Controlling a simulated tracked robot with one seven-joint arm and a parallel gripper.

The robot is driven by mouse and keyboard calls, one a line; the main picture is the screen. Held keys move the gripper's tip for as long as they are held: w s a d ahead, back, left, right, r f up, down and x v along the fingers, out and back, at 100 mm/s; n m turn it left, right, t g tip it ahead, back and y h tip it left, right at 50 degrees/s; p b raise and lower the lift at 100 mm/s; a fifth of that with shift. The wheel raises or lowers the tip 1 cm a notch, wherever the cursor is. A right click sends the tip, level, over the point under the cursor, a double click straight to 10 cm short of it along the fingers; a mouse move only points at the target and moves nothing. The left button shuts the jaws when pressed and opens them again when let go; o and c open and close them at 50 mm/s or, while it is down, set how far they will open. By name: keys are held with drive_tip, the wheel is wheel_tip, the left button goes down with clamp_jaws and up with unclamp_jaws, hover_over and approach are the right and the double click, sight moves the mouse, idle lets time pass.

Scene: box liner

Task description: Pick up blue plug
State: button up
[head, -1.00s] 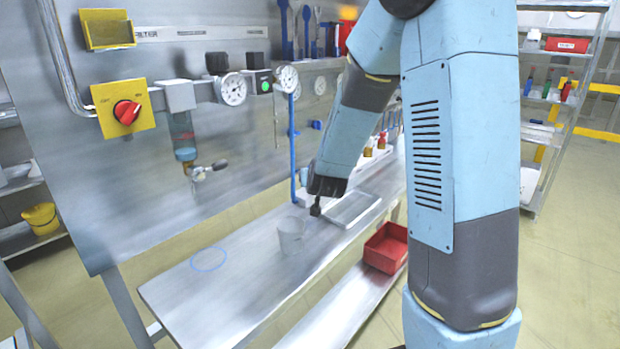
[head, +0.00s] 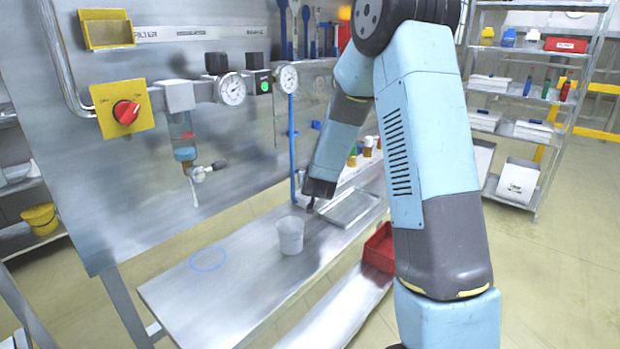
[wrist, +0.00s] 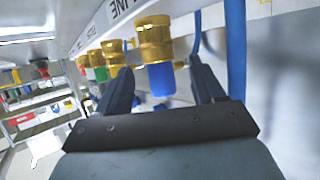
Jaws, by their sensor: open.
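My gripper is open, with nothing held. I cannot tell the exact gap to the plug. In the head view my gripper (head: 311,206) is low over the bench, behind a clear cup. I cannot make out the blue plug in the head view.
A blue pipe (wrist: 236,50) runs close on the right. The clear cup (head: 290,236), metal tray (head: 350,208) and red bin (head: 381,247) are near the arm. The bench front is clear.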

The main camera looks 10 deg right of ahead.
drive_tip(key=shift+r+x, duration=0.2)
drive_tip(key=shift+x, duration=1.05)
drive_tip(key=shift+r+x, duration=0.15)
drive_tip(key=shift+x, duration=1.15)
drive_tip(key=shift+w, duration=0.15)
drive_tip(key=shift+c, duration=0.2)
drive_tip(key=c, duration=1)
